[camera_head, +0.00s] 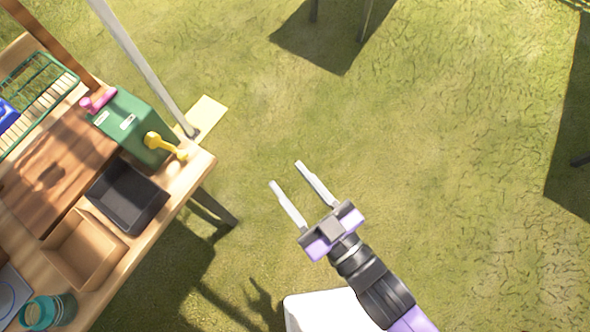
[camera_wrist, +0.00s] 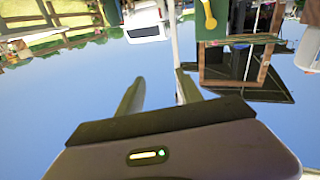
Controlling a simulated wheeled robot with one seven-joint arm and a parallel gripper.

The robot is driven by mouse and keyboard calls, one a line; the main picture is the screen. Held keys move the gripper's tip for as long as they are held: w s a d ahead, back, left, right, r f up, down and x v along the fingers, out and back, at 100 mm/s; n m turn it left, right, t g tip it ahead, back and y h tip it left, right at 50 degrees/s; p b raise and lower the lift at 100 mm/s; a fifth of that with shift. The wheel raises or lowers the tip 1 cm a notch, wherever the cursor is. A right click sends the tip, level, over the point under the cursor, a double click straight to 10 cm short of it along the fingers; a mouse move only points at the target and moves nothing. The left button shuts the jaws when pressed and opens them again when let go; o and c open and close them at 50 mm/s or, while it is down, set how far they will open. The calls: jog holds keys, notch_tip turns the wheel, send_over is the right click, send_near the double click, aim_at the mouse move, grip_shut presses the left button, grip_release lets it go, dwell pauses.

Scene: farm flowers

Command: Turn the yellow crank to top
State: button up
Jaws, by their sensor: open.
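The yellow crank (camera_head: 165,146) is on the side of a green box (camera_head: 131,127) that stands at the table's right corner in the head view. A pink crank (camera_head: 98,100) is on the same box, farther back. The yellow crank also shows at the top of the wrist view (camera_wrist: 208,15), on the green box (camera_wrist: 212,30). My gripper (camera_head: 286,183) is open and empty over the grass, to the right of the table and apart from the crank. Its two fingers also show in the wrist view (camera_wrist: 160,88).
The wooden table (camera_head: 196,163) fills the left side. On it are a black tray (camera_head: 127,196), an open wooden box (camera_head: 84,248), a green wire rack (camera_head: 40,88) and a teal jar (camera_head: 42,312). A pale post (camera_head: 145,62) rises beside the green box. Grass between table and gripper is clear.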

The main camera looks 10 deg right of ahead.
jog(key=shift+s+d+r+h, duration=0.15)
jog(key=shift+s+d+h, duration=0.15)
jog(key=shift+s+d, duration=0.5)
